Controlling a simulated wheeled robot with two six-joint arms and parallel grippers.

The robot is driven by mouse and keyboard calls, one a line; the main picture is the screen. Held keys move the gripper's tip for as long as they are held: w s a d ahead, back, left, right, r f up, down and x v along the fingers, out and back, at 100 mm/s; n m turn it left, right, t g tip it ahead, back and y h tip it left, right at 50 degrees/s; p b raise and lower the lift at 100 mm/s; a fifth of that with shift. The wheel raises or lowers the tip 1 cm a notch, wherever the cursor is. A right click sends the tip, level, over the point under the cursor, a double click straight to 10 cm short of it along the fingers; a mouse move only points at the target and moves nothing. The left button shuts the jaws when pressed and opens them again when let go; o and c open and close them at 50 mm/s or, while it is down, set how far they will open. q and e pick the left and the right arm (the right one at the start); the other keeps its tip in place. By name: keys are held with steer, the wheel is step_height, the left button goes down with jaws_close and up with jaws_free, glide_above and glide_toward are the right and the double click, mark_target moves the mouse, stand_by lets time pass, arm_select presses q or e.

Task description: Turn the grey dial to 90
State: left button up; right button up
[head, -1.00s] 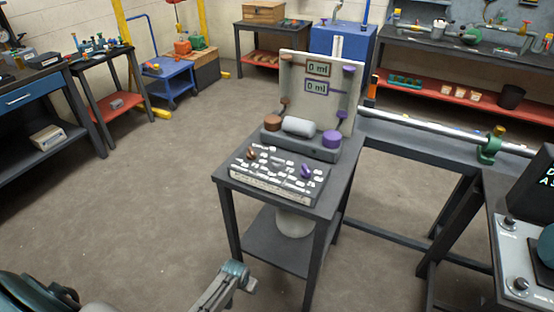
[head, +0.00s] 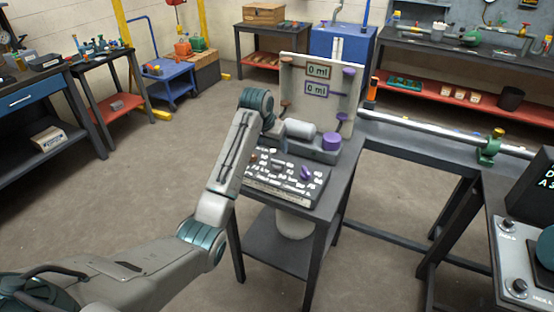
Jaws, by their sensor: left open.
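A control panel (head: 285,190) with many white labels lies on the small dark table. A purple knob (head: 306,173) stands on its right part. My left arm covers its left part, where only a bit of a brown knob shows. I cannot clearly pick out a grey dial on it. Behind it stands a dispenser (head: 335,100) with two "0 ml" displays, a grey cylinder (head: 300,129) and a purple cylinder (head: 331,141). My left gripper (head: 272,126) is open, at the dispenser's left side above the panel, largely hidden by its own wrist. My right gripper is out of view.
A grey box with dark knobs (head: 508,224) and a dark screen stands at the right edge. The floor (head: 130,200) left of the table is clear.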

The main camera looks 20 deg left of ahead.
mark_target(278, 161)
arm_select(q)
steer(key=p+x, duration=0.2)
steer(key=x, duration=0.8)
steer(key=shift+w+f+p, duration=0.15)
steer(key=shift+w+p, duration=0.15)
steer(key=c, duration=1)
